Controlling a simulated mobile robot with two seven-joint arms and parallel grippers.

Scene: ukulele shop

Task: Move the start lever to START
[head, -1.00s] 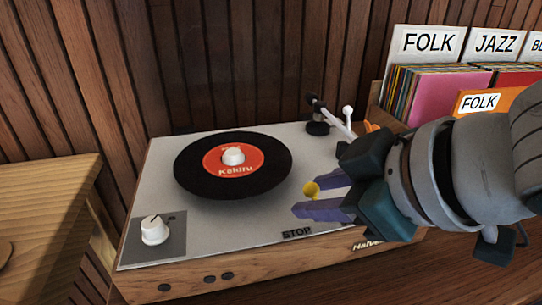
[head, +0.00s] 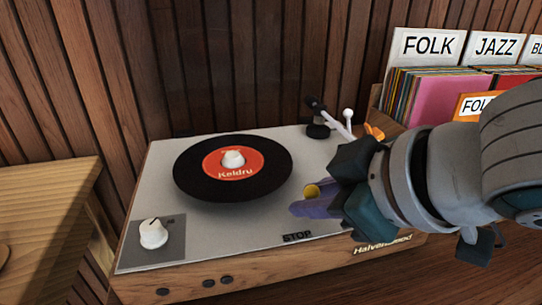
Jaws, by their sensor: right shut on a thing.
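The start lever (head: 312,190) shows as a yellow knob at the right part of the turntable's grey top plate (head: 215,235). A STOP label (head: 297,237) is printed on the plate in front of it. No START label is visible; my arm covers part of the plate's right side. My right gripper (head: 303,205) reaches in from the right, its purple fingers shut on the lever at the knob. The lower part of the lever is hidden by the fingers. My left gripper is not in view.
A black record with a red label (head: 190,180) lies on the platter. A tonearm (head: 338,125) stands behind my right gripper. A white dial (head: 153,234) is at the front left. Record bins with a FOLK card (head: 428,45) stand at the back right.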

